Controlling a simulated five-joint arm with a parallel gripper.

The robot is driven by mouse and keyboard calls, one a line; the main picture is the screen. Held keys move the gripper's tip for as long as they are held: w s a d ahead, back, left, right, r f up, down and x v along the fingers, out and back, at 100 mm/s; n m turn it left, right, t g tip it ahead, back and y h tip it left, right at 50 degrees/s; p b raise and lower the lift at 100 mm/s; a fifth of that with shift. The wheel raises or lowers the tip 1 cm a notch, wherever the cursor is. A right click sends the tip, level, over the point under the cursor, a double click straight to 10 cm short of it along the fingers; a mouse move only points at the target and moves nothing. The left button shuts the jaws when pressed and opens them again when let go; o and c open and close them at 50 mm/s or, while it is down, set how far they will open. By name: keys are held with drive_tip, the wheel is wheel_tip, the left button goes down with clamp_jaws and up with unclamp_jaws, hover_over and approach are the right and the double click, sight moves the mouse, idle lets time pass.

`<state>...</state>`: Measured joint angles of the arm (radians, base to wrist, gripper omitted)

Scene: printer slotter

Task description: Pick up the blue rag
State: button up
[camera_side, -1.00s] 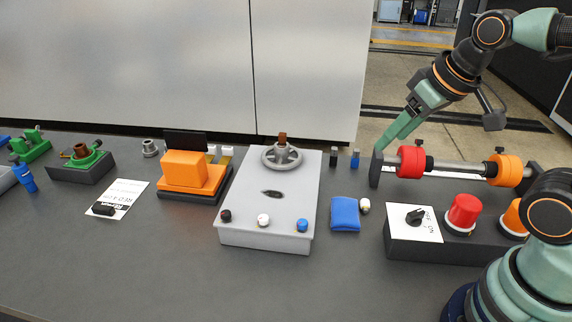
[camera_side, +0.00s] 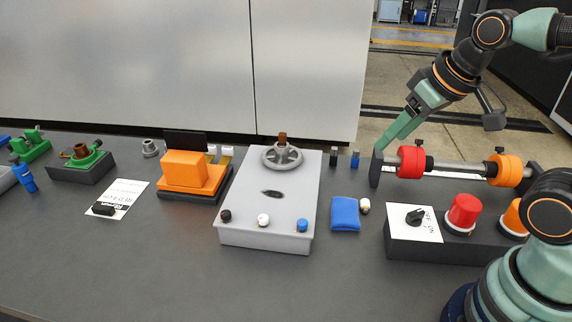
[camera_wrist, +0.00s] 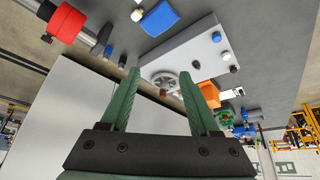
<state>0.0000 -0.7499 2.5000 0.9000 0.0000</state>
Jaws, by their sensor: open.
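The blue rag (camera_side: 345,213) lies folded flat on the dark table, just right of the grey box with the handwheel, in the side view. It also shows at the top of the wrist view (camera_wrist: 159,17). My gripper (camera_side: 391,140) is raised behind the spool rod, above and to the right of the rag, and apart from it. In the wrist view its two green fingers (camera_wrist: 158,84) are spread apart with nothing between them.
A small white-capped item (camera_side: 365,206) stands close to the rag's right side. The grey box (camera_side: 265,235) is on its left, the control box (camera_side: 420,250) on its right. The rod with red and orange spools (camera_side: 455,168) is behind. Table in front of the rag is clear.

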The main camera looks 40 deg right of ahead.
drive_tip(key=o, duration=0.6)
drive_tip(key=m+g, duration=0.6)
drive_tip(key=m, duration=0.3)
hover_over(346, 209)
wheel_tip(346, 209, down, 20)
drive_tip(key=shift+d+r, duration=0.1)
drive_tip(key=shift+r, duration=0.15)
drive_tip(key=shift+a+f, duration=0.2)
drive_tip(key=shift+f, duration=2.4)
